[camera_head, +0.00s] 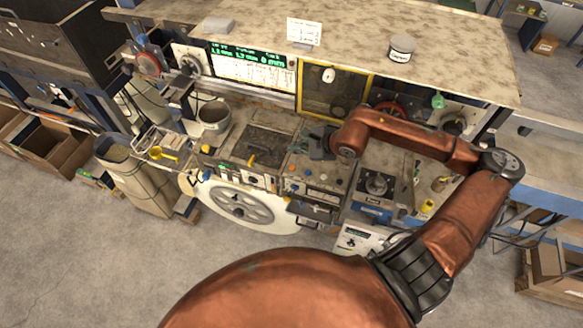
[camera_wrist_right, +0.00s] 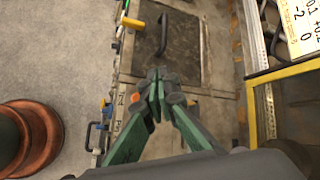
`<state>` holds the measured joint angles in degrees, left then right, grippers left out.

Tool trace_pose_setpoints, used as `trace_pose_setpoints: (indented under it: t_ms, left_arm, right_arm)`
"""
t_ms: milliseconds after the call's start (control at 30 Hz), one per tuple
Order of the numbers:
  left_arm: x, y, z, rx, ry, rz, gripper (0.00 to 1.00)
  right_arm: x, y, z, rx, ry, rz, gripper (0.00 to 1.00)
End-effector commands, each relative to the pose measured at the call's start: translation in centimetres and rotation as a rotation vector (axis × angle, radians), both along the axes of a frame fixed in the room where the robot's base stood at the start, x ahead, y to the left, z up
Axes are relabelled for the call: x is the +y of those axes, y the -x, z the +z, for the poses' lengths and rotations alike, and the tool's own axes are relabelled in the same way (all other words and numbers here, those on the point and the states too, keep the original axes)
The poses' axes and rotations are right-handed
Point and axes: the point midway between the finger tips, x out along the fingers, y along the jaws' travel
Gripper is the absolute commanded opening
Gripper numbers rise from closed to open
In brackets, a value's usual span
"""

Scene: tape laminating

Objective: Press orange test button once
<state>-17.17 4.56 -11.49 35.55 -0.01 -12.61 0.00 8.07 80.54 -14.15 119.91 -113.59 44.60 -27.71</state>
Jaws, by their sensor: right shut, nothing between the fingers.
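My right gripper (camera_head: 318,145) reaches in from the right over the bench's control panel (camera_head: 318,192). In the right wrist view its green and grey fingers (camera_wrist_right: 157,92) come together at the tips and hold nothing. A small orange button (camera_wrist_right: 135,97) shows just left of the fingertips in that view. Part of the panel around it is hidden by the fingers. I cannot tell whether the fingertips touch anything. Small coloured knobs and buttons on the panel show below the gripper in the head view. My left gripper is not in view.
A dark plate with a black handle (camera_wrist_right: 163,35) lies beyond the fingertips in the right wrist view. A yellow-framed window (camera_head: 333,92) and a green-text display (camera_head: 250,56) stand behind the panel. A metal pot (camera_head: 214,115) stands to the left, and a large white wheel (camera_head: 240,207) sits below.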

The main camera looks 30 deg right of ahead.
Motion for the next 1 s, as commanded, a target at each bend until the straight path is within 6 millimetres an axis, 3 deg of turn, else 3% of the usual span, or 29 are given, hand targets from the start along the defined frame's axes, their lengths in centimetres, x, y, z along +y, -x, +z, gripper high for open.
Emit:
trace_pose_setpoints:
  t_ms: [267, 567, 700, 1000]
  left_arm:
    - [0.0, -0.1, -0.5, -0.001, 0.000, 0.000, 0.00]
    - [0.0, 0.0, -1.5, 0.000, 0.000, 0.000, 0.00]
    - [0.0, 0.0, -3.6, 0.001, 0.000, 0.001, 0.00]
    - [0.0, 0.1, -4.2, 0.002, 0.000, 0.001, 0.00]
  right_arm:
    - [0.0, 0.0, -2.1, 0.001, -0.002, -0.001, 0.00]
    - [0.0, 0.0, -6.3, 0.001, -0.004, -0.002, 0.00]
    - [0.0, 0.0, -8.2, 0.000, -0.002, -0.001, 0.00]
    - [0.0, 0.0, -8.7, 0.000, -0.002, -0.001, 0.00]
